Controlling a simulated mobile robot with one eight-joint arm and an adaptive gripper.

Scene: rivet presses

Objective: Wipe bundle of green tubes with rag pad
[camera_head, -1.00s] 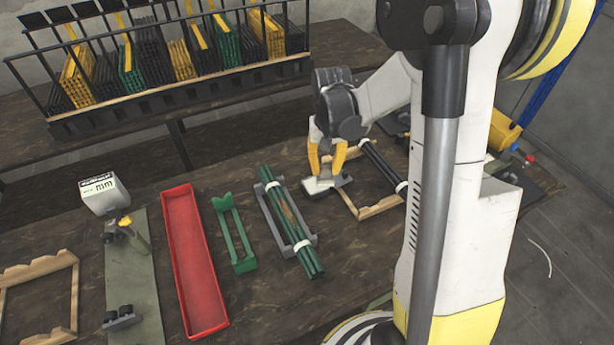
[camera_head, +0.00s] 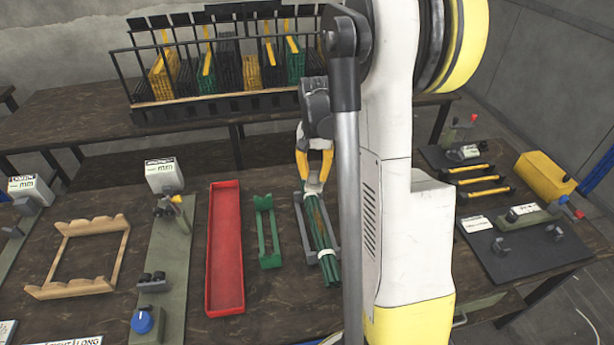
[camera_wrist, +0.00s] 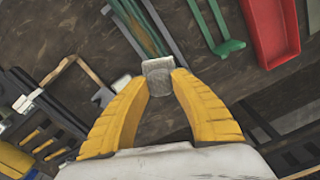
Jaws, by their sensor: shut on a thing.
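The bundle of green tubes (camera_head: 322,232) lies in a grey cradle (camera_head: 302,228) on the bench, with white bands around it and a brownish patch along its middle. It also shows at the top of the wrist view (camera_wrist: 138,28). My gripper (camera_head: 314,184) has yellow fingers and is at the far end of the bundle. In the wrist view my gripper (camera_wrist: 157,88) is shut on a pale grey rag pad (camera_wrist: 158,68). The pad appears near the end of the tubes; I cannot tell whether it touches them.
A green stand (camera_head: 267,232) and a red tray (camera_head: 224,250) are left of the bundle. A wooden frame (camera_head: 62,262) lies further left. A dark plate (camera_head: 515,247) and yellow box (camera_head: 542,177) are at the right.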

